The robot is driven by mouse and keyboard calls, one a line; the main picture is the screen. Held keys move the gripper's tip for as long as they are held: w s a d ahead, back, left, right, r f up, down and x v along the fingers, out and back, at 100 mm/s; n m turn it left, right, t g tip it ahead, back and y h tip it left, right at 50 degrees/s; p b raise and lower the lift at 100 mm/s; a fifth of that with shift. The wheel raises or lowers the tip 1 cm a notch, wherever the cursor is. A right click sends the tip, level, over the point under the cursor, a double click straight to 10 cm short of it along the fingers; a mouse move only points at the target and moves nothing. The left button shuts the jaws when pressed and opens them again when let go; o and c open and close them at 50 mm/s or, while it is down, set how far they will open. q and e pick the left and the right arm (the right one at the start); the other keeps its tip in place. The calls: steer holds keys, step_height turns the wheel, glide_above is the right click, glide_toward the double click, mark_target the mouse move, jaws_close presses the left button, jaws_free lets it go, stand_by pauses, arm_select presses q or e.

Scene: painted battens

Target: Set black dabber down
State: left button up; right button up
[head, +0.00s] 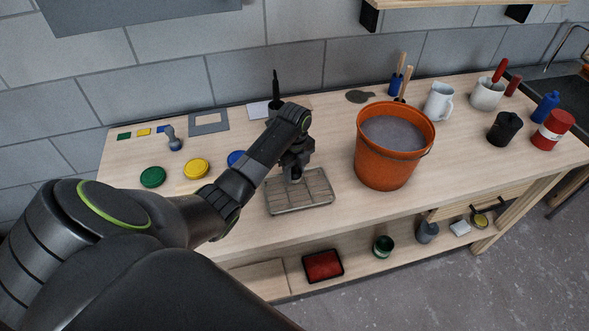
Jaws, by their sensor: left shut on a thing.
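My left gripper (296,163) points down over the wire rack (315,198) at the middle of the bench. It is shut on the black dabber, which is mostly hidden by the dark fingers and wrist. I cannot tell whether the dabber touches the rack. My right gripper is not in view.
An orange bucket (379,165) with grey contents stands just right of the rack. Green (152,177), yellow (195,169) and blue (236,157) discs lie to the left, with a blue-grey dabber-like tool (174,141) behind them. A white mug (438,102) stands farther right.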

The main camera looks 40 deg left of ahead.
arm_select(q)
steer(key=shift+f, duration=0.35)
steer(key=shift+f, duration=0.1)
steer(key=o, duration=1)
step_height(320, 180, up, 7)
steer(key=shift+w+r+b, duration=0.15)
steer(key=shift+b, duration=1.05)
step_height(320, 180, up, 4)
steer(key=p, duration=0.3)
steer(key=shift+f, duration=0.25)
steer(key=shift+r+p, duration=0.8)
steer(key=shift+f, duration=0.1)
